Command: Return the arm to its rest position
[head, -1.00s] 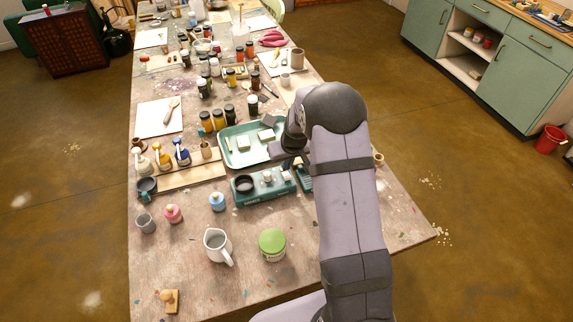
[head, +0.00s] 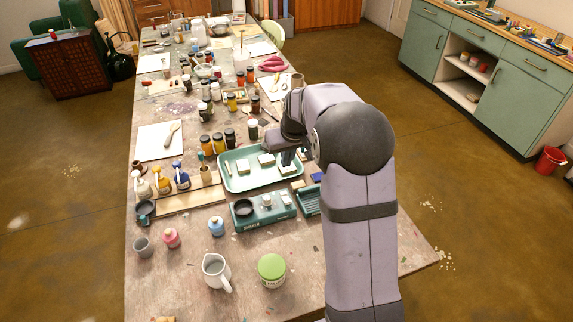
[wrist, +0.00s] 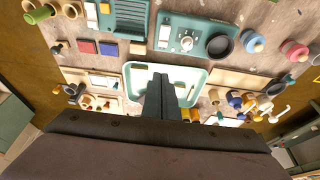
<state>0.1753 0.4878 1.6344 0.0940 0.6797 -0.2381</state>
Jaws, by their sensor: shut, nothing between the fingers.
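My gripper (head: 288,156) hangs over the right part of the green tray (head: 240,181) in the head view, with the arm bent above the table's right side. In the wrist view my gripper (wrist: 162,80) has its dark fingers together with nothing between them, pointing toward the tray (wrist: 133,80). Small pale blocks (head: 266,160) lie in the tray. The fingertips appear above the tray; their exact height cannot be told. The gripper body hides the lower middle of the wrist view.
A teal scale (head: 264,213) stands in front of the tray. A white jug (head: 214,272), a green-lidded jar (head: 271,270) and small bottles (head: 216,226) stand at the table's near side. Several pigment jars (head: 218,143) stand behind the tray. Floor right of the table is open.

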